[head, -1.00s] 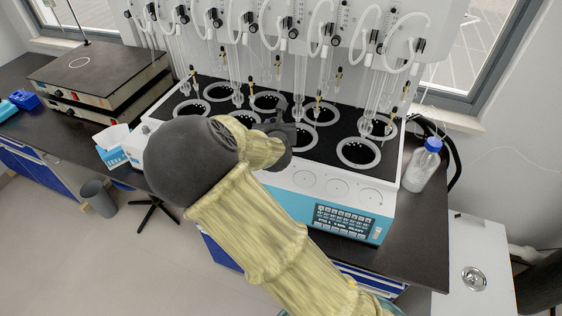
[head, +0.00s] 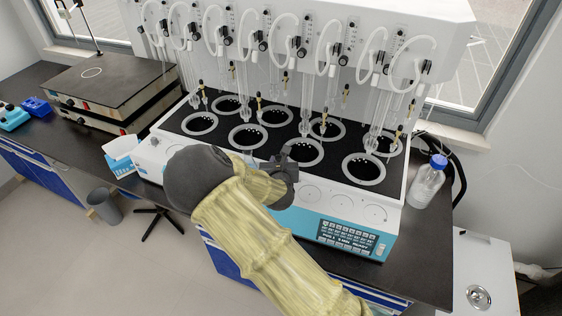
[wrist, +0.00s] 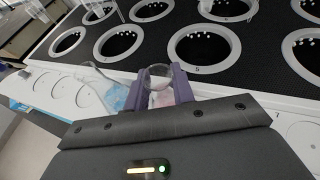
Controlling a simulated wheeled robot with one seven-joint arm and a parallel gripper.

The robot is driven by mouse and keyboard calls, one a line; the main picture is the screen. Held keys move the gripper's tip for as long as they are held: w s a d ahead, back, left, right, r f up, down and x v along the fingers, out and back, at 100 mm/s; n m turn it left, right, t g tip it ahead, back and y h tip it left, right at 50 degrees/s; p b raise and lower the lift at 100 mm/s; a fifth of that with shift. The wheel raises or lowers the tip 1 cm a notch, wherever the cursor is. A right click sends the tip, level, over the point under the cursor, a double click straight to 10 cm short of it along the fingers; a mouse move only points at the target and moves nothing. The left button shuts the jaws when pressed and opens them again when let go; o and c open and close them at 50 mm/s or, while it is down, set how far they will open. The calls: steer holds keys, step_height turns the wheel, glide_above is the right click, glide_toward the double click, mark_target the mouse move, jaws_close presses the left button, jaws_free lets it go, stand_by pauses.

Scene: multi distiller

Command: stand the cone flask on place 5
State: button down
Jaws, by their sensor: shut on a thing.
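My gripper (head: 284,166) is low over the front edge of the distiller, close to place 5 (head: 303,152). In the wrist view its dark fingers (wrist: 162,84) are shut on the cone flask (wrist: 160,72), clear glass with an open round rim and a pinkish tint below. The flask's lower part is hidden by my gripper. In the head view I cannot make out the flask behind my arm. Place 5 is a black round well with a pale ring (wrist: 205,66), just ahead and right of the flask; the number 5 is beside it. No flask shows in it.
Clear glass with a blue tint (wrist: 112,92) shows left of the fingers; I cannot tell what it belongs to. Glass tubes (head: 305,95) hang over the wells. A blue-capped bottle (head: 428,182) stands right, a tissue box (head: 120,155) left.

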steer(key=shift+d+f, duration=0.2)
steer(key=shift+f, duration=0.05)
steer(key=shift+d, duration=0.15)
steer(key=shift+s+a, duration=0.2)
steer(key=shift+a, duration=0.15)
steer(key=c, duration=1.6)
jaws_free()
steer(key=shift+a+f, duration=0.1)
steer(key=shift+a, duration=0.1)
steer(key=o, duration=0.4)
steer(key=shift+s, duration=0.15)
steer(key=shift+d, duration=0.2)
steer(key=shift+r, duration=0.2)
